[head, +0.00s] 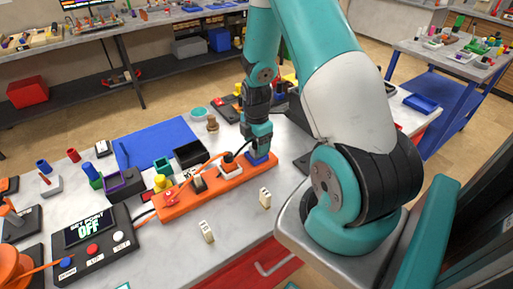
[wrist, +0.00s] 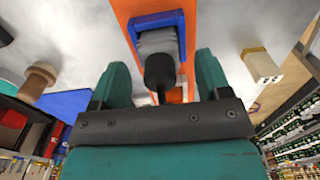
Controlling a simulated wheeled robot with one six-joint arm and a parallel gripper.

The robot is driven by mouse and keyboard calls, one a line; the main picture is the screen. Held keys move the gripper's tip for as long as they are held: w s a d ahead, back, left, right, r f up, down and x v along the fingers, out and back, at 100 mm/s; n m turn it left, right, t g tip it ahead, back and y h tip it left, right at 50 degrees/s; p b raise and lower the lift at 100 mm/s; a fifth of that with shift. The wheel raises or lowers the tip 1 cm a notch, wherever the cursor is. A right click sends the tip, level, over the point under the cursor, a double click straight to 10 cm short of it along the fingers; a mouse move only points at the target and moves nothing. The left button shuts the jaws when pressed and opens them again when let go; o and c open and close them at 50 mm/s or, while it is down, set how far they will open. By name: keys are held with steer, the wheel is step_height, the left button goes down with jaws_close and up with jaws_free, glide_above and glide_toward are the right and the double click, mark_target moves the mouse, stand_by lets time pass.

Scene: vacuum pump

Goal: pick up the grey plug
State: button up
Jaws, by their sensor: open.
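A grey plug (wrist: 158,42) sits in a blue-framed socket (wrist: 180,22) on an orange power strip (wrist: 125,12); a black sleeve extends from the plug toward my gripper. In the wrist view, my gripper (wrist: 159,78) is open, with one teal finger on each side of the black sleeve. I cannot tell whether either finger touches it. In the head view, my gripper (head: 257,146) is right above the blue socket (head: 262,160) at the strip's (head: 180,201) far right end. It hides the plug there.
Another plug with a dark top (head: 229,158) and a grey piece (head: 198,183) sit along the strip. Two cream blocks (head: 206,231) (head: 265,198) stand on the table in front. A control box (head: 92,243) is at left. A blue mat (head: 150,140) and black bin (head: 190,153) lie behind.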

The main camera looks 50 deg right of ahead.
steer(key=c, duration=1)
steer(key=shift+r, duration=0.1)
steer(key=shift+c, duration=0.2)
